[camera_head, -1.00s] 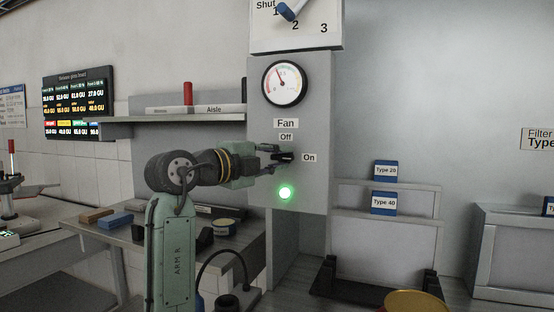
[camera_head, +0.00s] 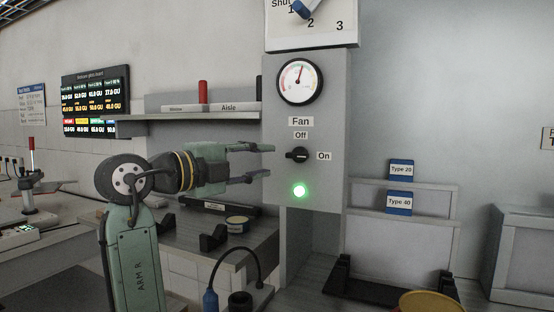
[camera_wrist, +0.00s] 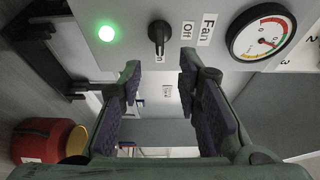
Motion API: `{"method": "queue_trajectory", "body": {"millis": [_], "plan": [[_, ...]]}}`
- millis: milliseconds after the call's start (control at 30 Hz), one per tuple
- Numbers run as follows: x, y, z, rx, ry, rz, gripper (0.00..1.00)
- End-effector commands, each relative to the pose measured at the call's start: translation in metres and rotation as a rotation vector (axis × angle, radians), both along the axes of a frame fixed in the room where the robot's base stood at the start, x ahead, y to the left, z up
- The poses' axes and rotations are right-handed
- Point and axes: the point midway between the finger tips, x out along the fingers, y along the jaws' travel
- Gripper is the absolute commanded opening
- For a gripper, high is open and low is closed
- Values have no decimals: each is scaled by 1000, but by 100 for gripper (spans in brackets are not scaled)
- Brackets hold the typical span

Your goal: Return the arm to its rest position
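My gripper (camera_head: 262,163) is open and empty, in front of the grey fan panel (camera_head: 345,105) and a little left of the fan knob. The black fan knob (camera_head: 297,155) lies across, with its pointer toward the On label, and a gap parts it from my fingers. The green lamp (camera_head: 300,191) below it is lit. In the wrist view both fingers (camera_wrist: 157,95) are spread wide, with the knob (camera_wrist: 159,38) beyond them and nothing between them. The gauge (camera_head: 300,82) above has its needle near upright.
A shelf (camera_head: 190,117) with a red cylinder (camera_head: 203,92) is behind my arm. A workbench (camera_head: 185,242) with a round tin (camera_head: 238,224) and black holders is below. Filter boxes (camera_head: 400,170) stand at right. A red container (camera_wrist: 45,140) shows in the wrist view.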

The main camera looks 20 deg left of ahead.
Motion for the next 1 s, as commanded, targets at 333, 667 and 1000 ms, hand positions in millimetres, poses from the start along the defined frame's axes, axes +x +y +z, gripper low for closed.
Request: {"method": "queue_trajectory", "body": {"millis": [333,667,1000], "plan": [[-22,10,0,1,0,0,31],[-21,10,0,0,0,0,31],[-25,64,16,-383,-179,257,31]]}}
